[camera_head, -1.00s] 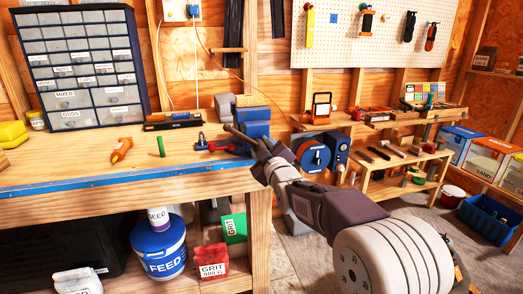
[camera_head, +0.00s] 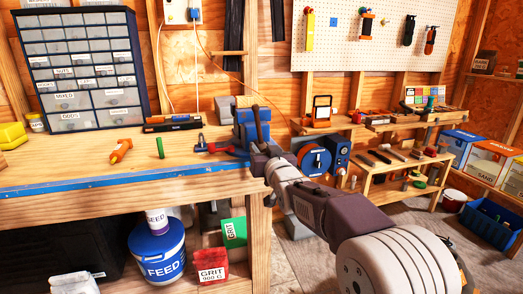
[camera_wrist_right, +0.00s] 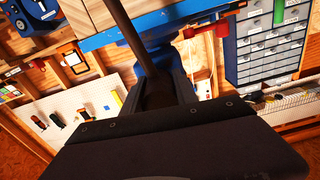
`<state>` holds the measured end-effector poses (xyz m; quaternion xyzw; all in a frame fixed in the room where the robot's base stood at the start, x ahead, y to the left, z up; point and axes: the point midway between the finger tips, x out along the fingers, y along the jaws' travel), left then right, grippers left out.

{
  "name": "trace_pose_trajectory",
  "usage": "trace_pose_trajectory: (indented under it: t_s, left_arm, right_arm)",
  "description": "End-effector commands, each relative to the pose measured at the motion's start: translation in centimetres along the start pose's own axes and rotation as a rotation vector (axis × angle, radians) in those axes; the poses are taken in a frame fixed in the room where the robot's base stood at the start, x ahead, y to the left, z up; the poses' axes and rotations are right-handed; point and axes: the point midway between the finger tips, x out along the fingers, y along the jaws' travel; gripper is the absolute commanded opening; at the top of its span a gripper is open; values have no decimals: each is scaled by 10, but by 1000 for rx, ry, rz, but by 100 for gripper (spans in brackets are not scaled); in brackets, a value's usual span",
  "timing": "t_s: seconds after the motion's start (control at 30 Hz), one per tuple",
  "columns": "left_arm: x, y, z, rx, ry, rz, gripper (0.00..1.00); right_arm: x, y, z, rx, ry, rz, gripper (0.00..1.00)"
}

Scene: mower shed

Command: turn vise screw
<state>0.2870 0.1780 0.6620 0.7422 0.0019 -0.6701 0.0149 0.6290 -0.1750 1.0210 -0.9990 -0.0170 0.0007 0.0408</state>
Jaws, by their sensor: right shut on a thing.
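The blue vise (camera_head: 243,130) stands at the right end of the wooden workbench. Its dark handle bar (camera_head: 257,122) points nearly straight up in the head view. My right gripper (camera_head: 262,150) is at the front of the vise, shut on the bar's lower part. The gripper hides the screw end and the bar's lower end. In the right wrist view the bar (camera_wrist_right: 129,38) runs up from my gripper (camera_wrist_right: 158,95), with the blue vise (camera_wrist_right: 152,66) behind it. My left gripper is out of view.
A blue round machine (camera_head: 316,160) stands close right of the vise. A drawer cabinet (camera_head: 82,66) stands at the back left.

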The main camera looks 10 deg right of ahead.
Motion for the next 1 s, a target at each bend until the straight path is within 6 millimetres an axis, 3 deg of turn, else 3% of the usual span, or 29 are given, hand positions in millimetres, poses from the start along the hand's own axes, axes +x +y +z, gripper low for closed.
trace_pose_trajectory:
  t_s: [0.77,0.8,0.83,0.87,1.0]
  left_arm:
    - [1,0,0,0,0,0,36]
    - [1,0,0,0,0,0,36]
    - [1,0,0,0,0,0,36]
    - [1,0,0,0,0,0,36]
    - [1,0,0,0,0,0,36]
  right_arm:
    - [0,0,3,87,-6,1,0]
    - [0,0,3,87,-6,1,43]
    - [0,0,2,87,-6,1,51]
    - [0,0,2,87,-6,0,56]
    - [0,0,2,86,-4,0,56]
